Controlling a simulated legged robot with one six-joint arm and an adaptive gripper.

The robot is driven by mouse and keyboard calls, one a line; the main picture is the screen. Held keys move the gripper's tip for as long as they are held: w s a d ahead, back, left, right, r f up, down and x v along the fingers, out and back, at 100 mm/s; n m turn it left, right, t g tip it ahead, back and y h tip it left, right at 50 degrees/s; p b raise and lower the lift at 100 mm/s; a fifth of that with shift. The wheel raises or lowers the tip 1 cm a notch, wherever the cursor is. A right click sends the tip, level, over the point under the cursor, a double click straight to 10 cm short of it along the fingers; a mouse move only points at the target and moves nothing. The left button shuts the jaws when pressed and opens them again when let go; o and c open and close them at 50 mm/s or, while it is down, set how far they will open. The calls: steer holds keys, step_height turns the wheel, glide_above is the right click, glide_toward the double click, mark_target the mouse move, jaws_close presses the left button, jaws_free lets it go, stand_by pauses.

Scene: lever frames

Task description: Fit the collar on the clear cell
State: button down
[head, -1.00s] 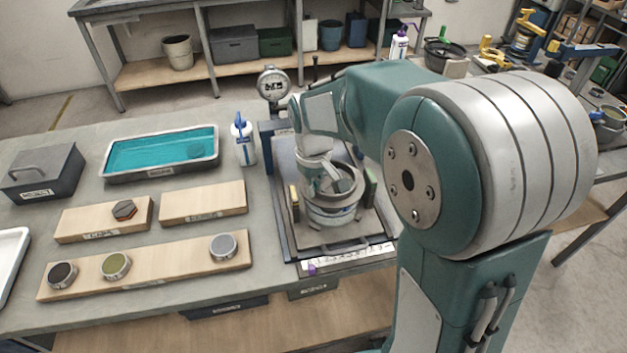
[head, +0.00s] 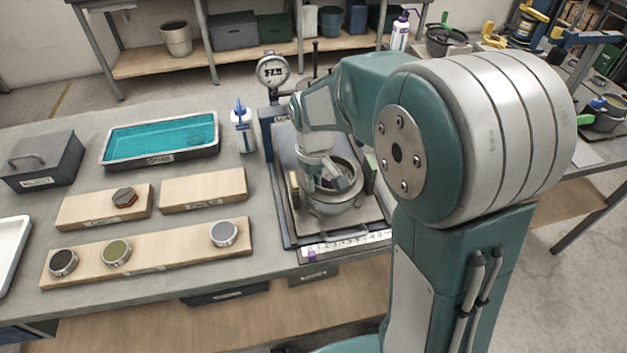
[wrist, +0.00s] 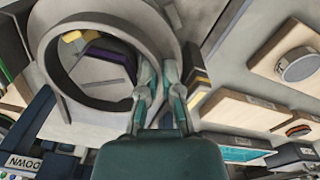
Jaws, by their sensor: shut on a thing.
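A wide grey ring, which I take to be the collar, fills the upper left of the wrist view (wrist: 150,32) and shows in the head view (head: 347,174) above the plate of a dark-framed stand. My gripper (wrist: 157,78) is shut on the ring's wall at its right side in the wrist view. In the head view my gripper (head: 318,170) comes down from above onto the ring. A round pale body (head: 335,207) shows directly below the ring. I cannot tell whether the ring touches it. The clear cell cannot be made out for certain.
A dial gauge (head: 272,70) stands behind the stand plate (head: 352,223). A yellow-faced block (head: 293,188) sits left of the ring. Further left are a white bottle (head: 242,132), a teal-lined tray (head: 112,158) and wooden boards (head: 180,250) with round pieces.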

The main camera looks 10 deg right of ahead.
steer(key=shift+f, duration=0.25)
stand_by(0.7)
steer(key=c, duration=0.7)
jaws_free()
steer(key=shift+r, duration=0.1)
step_height(320, 180, up, 11)
steer(key=s+d+r+m+t, duration=0.1)
steer(key=s+t, duration=0.1)
steer(key=s, duration=0.4)
steer(key=s+d+r+m+t, duration=0.1)
steer(key=s+m, duration=0.1)
steer(key=s, duration=0.4)
steer(key=s+d+r+m+t, duration=0.1)
steer(key=s+t, duration=0.1)
steer(key=s, duration=0.5)
steer(key=shift+d+m+t, duration=0.3)
